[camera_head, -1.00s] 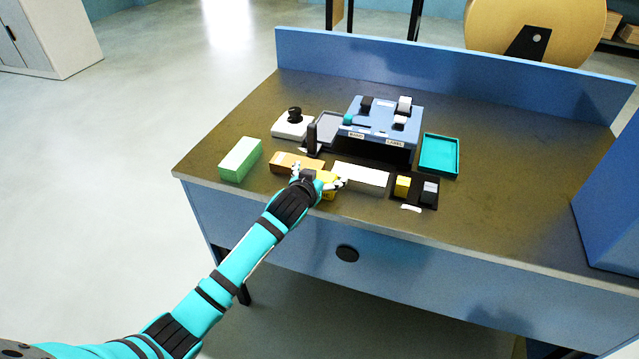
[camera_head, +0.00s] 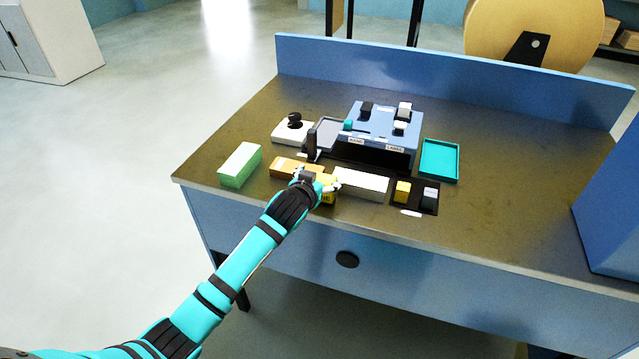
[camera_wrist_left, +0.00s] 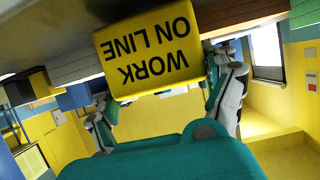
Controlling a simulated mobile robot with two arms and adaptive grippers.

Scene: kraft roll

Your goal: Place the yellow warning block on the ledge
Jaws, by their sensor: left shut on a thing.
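My left gripper (camera_head: 317,181) is shut on the yellow warning block (camera_head: 328,190) over the near part of the workbench, in front of the blue machine. In the left wrist view the yellow block (camera_wrist_left: 151,48) fills the space between the two fingers. Its face reads "WORK ON LINE", upside down in that view. In the head view the gripper partly hides the block, and I cannot tell whether it touches the bench. I cannot make out for certain which surface is the ledge. My right gripper is not in view.
Close around the gripper are an orange-brown block (camera_head: 290,166) and a white block (camera_head: 360,184). A green block (camera_head: 240,165) is at left, a blue machine (camera_head: 382,122) behind, a teal tray (camera_head: 440,160) at right.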

